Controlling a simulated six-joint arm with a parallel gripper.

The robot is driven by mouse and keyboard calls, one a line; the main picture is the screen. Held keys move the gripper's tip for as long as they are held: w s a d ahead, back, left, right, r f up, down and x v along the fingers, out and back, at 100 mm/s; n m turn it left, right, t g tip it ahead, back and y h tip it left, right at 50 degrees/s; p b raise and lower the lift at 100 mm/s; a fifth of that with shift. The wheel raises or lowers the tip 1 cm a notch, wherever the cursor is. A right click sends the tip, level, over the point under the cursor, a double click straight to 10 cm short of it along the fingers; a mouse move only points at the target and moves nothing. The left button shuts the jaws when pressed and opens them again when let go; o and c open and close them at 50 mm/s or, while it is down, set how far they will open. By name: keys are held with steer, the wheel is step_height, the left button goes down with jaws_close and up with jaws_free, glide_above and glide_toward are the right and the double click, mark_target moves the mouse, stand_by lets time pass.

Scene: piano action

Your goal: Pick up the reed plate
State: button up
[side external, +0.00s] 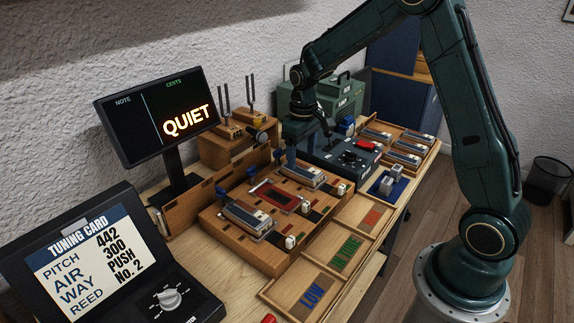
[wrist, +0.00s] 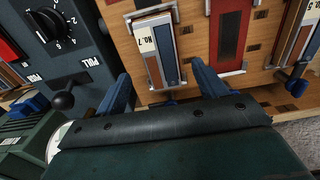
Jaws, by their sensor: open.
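A reed plate (wrist: 152,58) with a metal body and a paper label that seems to read "No. 7" sits in a slot of the wooden action board (wrist: 190,40). It also shows at the back of the board in the side view (side external: 304,173). My gripper (wrist: 161,72) is open, with its blue fingers on either side of this plate's near end. No contact is visible. In the side view, my gripper (side external: 292,158) is above the back of the board. A second reed plate (side external: 247,217) sits at the board's front left. More reed plates (side external: 404,157) lie in a tray on the right.
A dark control box (side external: 345,155) with knobs and a lever stands close to my gripper. A display (side external: 158,113) reads "QUIET". Labelled wooden trays (side external: 312,292) line the front edge.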

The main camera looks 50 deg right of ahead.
mark_target(302, 168)
steer(key=shift+s+f, duration=0.1)
steer(key=shift+f, duration=2.05)
steer(key=c, duration=1.1)
steer(key=shift+r, duration=0.15)
step_height(302, 168, up, 20)
steer(key=shift+f, duration=0.1)
